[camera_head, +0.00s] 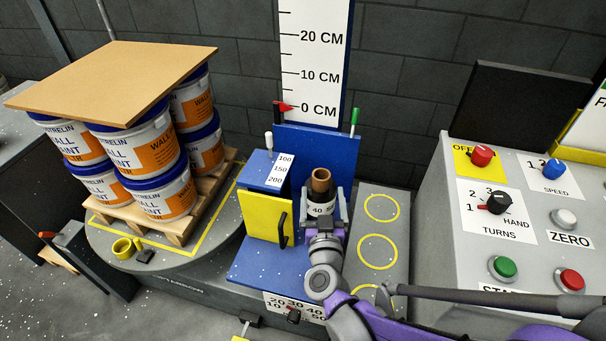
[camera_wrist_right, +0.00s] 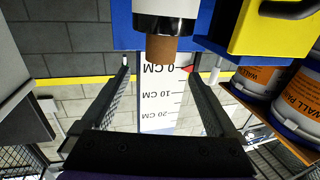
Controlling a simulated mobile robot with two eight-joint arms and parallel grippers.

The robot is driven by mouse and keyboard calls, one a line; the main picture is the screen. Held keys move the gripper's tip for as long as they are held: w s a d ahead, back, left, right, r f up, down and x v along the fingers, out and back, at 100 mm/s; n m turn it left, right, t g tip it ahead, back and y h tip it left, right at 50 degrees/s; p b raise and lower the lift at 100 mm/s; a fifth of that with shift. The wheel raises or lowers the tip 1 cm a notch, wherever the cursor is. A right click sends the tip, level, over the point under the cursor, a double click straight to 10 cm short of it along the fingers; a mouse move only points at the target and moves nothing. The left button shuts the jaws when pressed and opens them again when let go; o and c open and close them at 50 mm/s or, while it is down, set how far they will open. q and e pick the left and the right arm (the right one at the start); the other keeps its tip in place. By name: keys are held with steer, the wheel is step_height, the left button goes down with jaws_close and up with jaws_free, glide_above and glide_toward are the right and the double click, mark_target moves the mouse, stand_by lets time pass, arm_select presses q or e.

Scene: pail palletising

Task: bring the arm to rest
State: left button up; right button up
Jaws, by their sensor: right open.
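My right gripper (camera_head: 324,209) is open in front of the blue stand at the middle of the head view. Its two fingers also show in the right wrist view (camera_wrist_right: 158,74), with a gap between them and nothing held. A short post with a brown top (camera_head: 320,180) and a white label marked 40 stands by the fingertips. In the wrist view the same post (camera_wrist_right: 165,22) appears upside down, just beyond the fingertips; whether a finger touches it I cannot tell. My purple right arm comes in from the lower right. My left gripper is not in view.
Paint pails (camera_head: 139,147) stand stacked on a wooden pallet (camera_head: 180,227), under a brown board (camera_head: 115,78). A blue stand (camera_head: 258,262) carries a yellow plate (camera_head: 259,217). A white scale (camera_head: 314,60) rises behind. A control panel (camera_head: 530,215) is at right, near my arm.

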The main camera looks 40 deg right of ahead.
steer(key=s+a+f+n+g+y, duration=0.1)
steer(key=a+f+n+y, duration=0.1)
steer(key=a+n+y, duration=0.5)
steer(key=a+f+g+y, duration=0.1)
steer(key=a+f+y, duration=0.25)
steer(key=a, duration=0.65)
steer(key=s+f+g, duration=0.3)
steer(key=s+g, duration=0.1)
steer(key=s, duration=0.4)
steer(key=s+f+g, duration=0.3)
steer(key=s+g, duration=0.1)
steer(key=s, duration=0.4)
arm_select(q)
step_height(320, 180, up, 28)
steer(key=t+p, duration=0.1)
steer(key=p, duration=2.3)
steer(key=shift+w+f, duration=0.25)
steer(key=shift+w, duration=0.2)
arm_select(e)
step_height(320, 180, up, 27)
steer(key=w, duration=0.1)
steer(key=shift+w+t, duration=0.15)
steer(key=shift+t, duration=0.25)
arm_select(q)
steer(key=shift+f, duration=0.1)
arm_select(e)
steer(key=shift+f, duration=0.2)
